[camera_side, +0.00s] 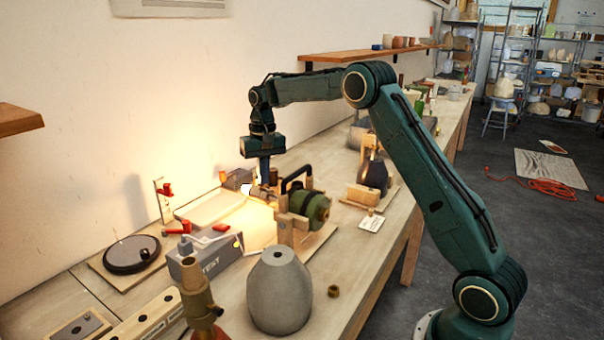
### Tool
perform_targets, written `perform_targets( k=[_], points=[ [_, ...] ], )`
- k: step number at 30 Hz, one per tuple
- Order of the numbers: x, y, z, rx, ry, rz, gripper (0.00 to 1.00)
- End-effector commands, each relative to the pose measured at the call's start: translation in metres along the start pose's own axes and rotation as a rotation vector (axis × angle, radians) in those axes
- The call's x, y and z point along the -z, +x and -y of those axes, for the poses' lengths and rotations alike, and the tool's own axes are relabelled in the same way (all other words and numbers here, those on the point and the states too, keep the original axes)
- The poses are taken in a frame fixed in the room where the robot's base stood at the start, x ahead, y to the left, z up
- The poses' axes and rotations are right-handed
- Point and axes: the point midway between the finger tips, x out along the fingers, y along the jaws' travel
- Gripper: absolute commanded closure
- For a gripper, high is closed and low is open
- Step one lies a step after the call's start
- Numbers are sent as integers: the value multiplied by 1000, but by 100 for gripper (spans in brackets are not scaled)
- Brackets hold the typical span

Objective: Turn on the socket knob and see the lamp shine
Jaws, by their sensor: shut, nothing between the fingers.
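My gripper (264,172) points down over the back of the bench, behind a green drum with a black handle (308,204). Its fingers are shut and hold nothing. A small bright white spot (247,190) shows just left of the fingertips, with warm light on the wall and bench around it. The drum partly hides this place, and I cannot make out the socket knob or whether the fingers touch it. A brass fitting (195,285) stands upright at the front left. A grey vase-shaped body (278,292) with a hole in its top stands right of it.
A grey box marked TEST (205,262) stands left of the drum, with red-handled parts above it. A round black dial (131,254) lies on a board at the left. A dark vase-shaped body (374,178) sits in a wooden stand at the right. A small brass ring (333,291) lies near the front edge.

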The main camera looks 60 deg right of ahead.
Motion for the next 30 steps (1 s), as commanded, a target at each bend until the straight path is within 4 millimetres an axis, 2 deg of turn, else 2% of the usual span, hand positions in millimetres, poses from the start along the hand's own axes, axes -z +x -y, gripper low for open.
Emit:
perform_targets(
  k=[14,30],
  points=[
    [-4,-4,0,0,-1,2,100],
    [-4,-47,0,2,1,3,100]
  ],
)
